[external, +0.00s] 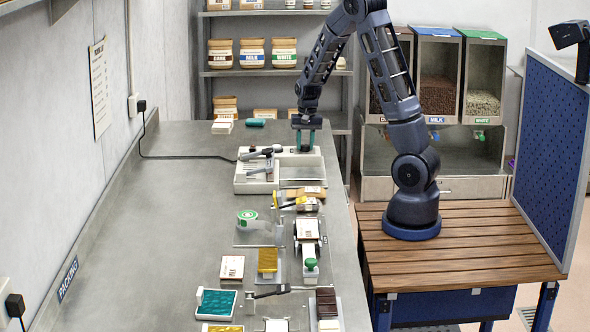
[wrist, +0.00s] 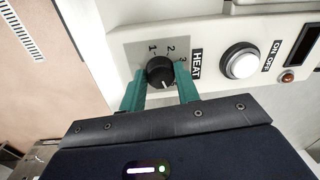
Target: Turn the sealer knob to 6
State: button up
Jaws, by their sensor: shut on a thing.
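The sealer (external: 255,185) is a pale machine near the far right end of the bench in the external view. Its black round knob (wrist: 159,73) is in the wrist view, on a grey dial plate beside the word HEAT. The numbers 1, 2 and 3 show around the knob's top; other numbers are hidden or out of sight. A small white mark shows on the knob's lower part in the picture. My gripper (wrist: 160,90) has a teal finger on each side of the knob and is shut on it. In the external view my gripper (external: 305,140) reaches down at the sealer; the knob cannot be made out there.
Right of the knob on the panel are a white round ON/OFF button (wrist: 239,63) and a small amber lamp (wrist: 288,77). A black power cord (external: 185,157) runs from the wall to the sealer. Bars, a tape dispenser (external: 248,219) and trays stand nearer on the bench; its left side is clear.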

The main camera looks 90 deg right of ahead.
aim_at(306, 145)
jog(key=m, duration=0.4)
jog(key=shift+w+m, duration=0.1)
jog(key=shift+m, duration=0.6)
jog(key=o, duration=1)
jog(key=shift+c, duration=0.2)
notch_tip(306, 145, up, 11)
jog(key=shift+s+a, duration=0.15)
jog(key=shift+s, duration=0.15)
jog(key=shift+f, duration=0.1)
